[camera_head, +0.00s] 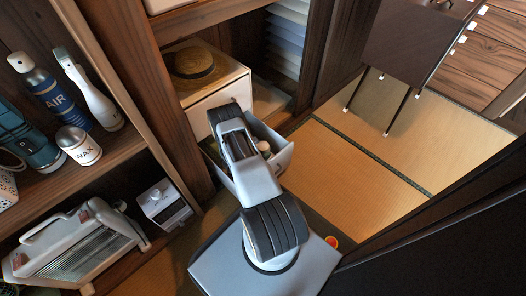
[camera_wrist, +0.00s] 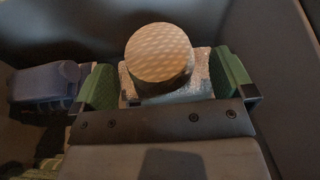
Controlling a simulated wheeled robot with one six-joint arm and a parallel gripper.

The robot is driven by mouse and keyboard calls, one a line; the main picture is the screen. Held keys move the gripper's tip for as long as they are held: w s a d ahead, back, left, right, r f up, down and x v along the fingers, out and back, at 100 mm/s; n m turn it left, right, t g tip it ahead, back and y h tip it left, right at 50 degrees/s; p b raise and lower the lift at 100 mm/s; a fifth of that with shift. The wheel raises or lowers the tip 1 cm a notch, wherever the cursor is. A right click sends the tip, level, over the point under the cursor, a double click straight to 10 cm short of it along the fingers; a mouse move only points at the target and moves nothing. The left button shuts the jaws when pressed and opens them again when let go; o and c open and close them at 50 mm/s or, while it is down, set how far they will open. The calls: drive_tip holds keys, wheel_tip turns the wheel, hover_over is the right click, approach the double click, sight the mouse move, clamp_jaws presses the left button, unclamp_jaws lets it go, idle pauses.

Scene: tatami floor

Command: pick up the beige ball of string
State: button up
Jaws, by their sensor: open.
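The beige ball of string (camera_wrist: 159,54) shows in the wrist view as a rounded, drum-like shape with a woven pattern on top. It sits between the two green finger pads of my gripper (camera_wrist: 166,80). My gripper is open, with a visible gap on each side of the string. In the head view my arm reaches down into an open drawer (camera_head: 284,158) of a white cabinet, and the fingers are hidden. A small beige thing (camera_head: 264,146) shows in that drawer, perhaps the string.
A blue object (camera_wrist: 44,84) lies left of my gripper inside the dark drawer. A speckled grey surface (camera_wrist: 204,76) shows by the string. Shelves stand at left; open tatami (camera_head: 350,185) lies at right.

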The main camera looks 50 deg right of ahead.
drive_tip(key=shift+d+f, duration=0.25)
drive_tip(key=shift+d, duration=0.45)
drive_tip(key=c, duration=1)
